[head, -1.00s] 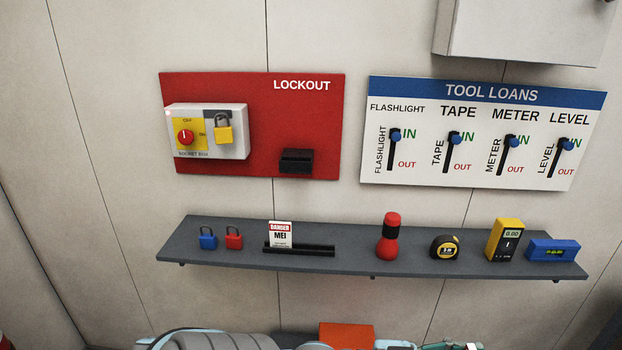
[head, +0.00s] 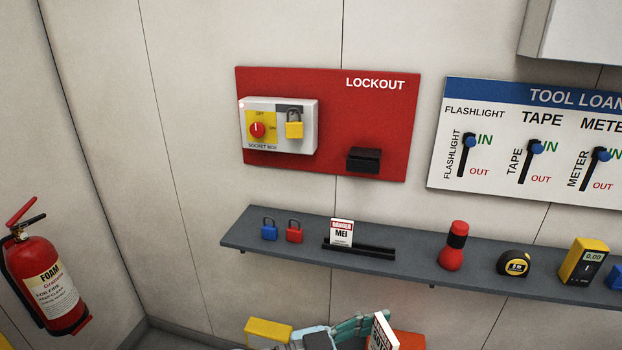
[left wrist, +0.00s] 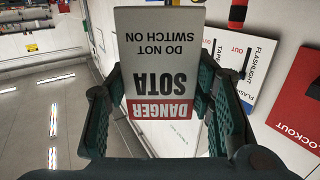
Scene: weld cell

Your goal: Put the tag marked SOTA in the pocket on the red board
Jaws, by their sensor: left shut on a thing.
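The tag marked SOTA (left wrist: 155,75) is held in my left gripper (left wrist: 160,100), upside down in the left wrist view, with its DANGER and DO NOT SWITCH ON text readable. The red LOCKOUT board (head: 382,115) is on the wall above. Its black pocket (head: 364,160) is at the board's lower right, and no tag shows in it. The tag is below the shelf in the picture, apart from the pocket. My right gripper is not in view.
A grey shelf (head: 410,268) holds blue (head: 269,231) and red (head: 294,232) padlocks, a MEI tag (head: 341,233) in a black rack, a flashlight (head: 453,248) and a tape measure (head: 514,263). A socket box (head: 309,128) with a yellow padlock is on the board. A fire extinguisher (head: 45,280) hangs at left.

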